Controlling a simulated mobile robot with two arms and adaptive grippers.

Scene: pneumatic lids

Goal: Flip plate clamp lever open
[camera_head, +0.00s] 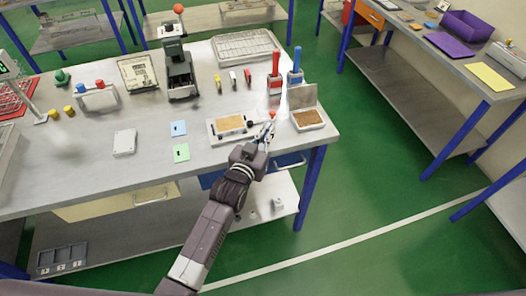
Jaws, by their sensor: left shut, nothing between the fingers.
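A pale plate fixture (216,134) with a tan plate (230,124) lies near the right front of the workbench. A small red tip (272,114) shows at its right, next to my fingers; I cannot tell whether it is the clamp lever's end. My left gripper (269,126) is shut and empty. It is between the fixture and the open-lidded box (309,120). The fingers and arm hide part of the fixture's right side, so lever contact cannot be told. My right gripper is not in view.
Red (275,66) and blue (295,67) upright handled tools stand behind the gripper. A dark press-like device (180,75) stands further back. The bench's left front is mostly clear.

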